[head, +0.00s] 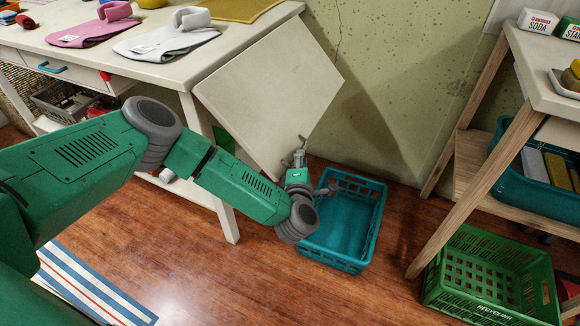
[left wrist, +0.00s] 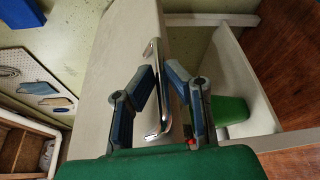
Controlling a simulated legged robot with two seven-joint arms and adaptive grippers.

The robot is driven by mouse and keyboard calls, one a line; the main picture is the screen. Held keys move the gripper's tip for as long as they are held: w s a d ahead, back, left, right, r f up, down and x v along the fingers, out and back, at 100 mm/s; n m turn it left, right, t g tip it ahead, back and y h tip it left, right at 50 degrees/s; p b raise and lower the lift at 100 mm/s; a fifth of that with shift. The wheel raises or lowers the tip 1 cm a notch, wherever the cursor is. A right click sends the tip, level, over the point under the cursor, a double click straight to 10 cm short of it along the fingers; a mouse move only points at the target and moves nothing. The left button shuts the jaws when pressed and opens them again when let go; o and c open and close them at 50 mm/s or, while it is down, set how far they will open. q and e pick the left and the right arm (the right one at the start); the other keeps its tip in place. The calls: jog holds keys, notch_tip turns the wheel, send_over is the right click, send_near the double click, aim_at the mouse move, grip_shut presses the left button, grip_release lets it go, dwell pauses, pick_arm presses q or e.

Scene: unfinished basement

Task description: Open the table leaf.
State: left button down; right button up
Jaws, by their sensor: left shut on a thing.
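The table leaf (head: 270,88) is a pale panel joined to the right end of the white table (head: 165,68). It slopes down and outward from the tabletop edge, not level with it. My left gripper (head: 300,155) is at the leaf's lower outer corner. In the left wrist view, the leaf (left wrist: 110,75) shows edge-on with a shiny metal handle (left wrist: 152,100). My left gripper's fingers (left wrist: 162,82) are on both sides of the handle and shut on it. The exact finger contact is partly hidden. My right gripper is not in view.
A teal crate (head: 374,225) stands on the floor just under my left gripper. A green recycling crate (head: 436,290) and a wooden shelf table (head: 520,65) stand at the right.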

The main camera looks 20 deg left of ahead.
pick_arm(q)
jog(key=d+r+n+h+p, duration=0.1)
jog(key=d+r+n+p, duration=0.1)
jog(key=r+p, duration=0.2)
jog(key=d+r+n+g+p, duration=0.1)
jog(key=r+p, duration=0.3)
jog(key=r, duration=0.6)
jog(key=d+r+n+h+p, duration=0.1)
jog(key=d+r+n+p, duration=0.2)
jog(key=r, duration=0.5)
jog(key=shift+d+n+g+h+p, duration=0.3)
jog(key=shift+g+p, duration=0.1)
jog(key=shift+p, duration=0.15)
jog(key=shift+a, duration=0.1)
jog(key=c, duration=1.7)
grip_release()
jog(key=shift+c, duration=0.2)
jog(key=shift+o, duration=0.7)
jog(key=shift+f, duration=0.1)
jog(key=shift+s, duration=0.1)
